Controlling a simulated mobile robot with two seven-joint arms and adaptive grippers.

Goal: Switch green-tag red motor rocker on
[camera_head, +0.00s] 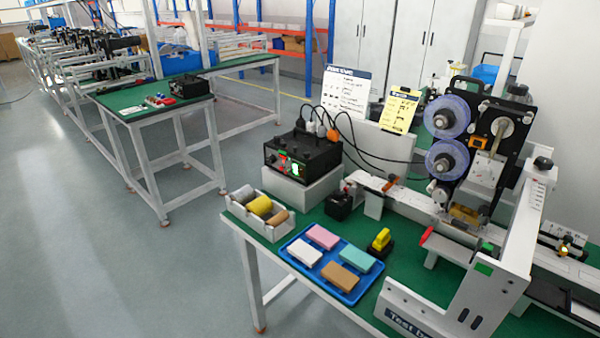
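A black control box (320,157) stands on a white block at the left end of the machine on the near green table. Its front has a small green-lit patch (283,160), a red-orange patch (297,170) and several small knobs. These may be the tag and the rocker, but they are too small to tell, and I cannot read the rocker's position. Another green patch (484,268) is on the white upright frame at the right, with small dark round parts low on its face. Neither of my grippers is in view.
A blue tray (288,262) with coloured blocks, a white bin (236,207) of rolls and a yellow-topped black item (381,240) sit at the table front. Cables rise behind the control box. A machine with purple reels (447,160) stands right. Grey floor (130,270) is clear at left.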

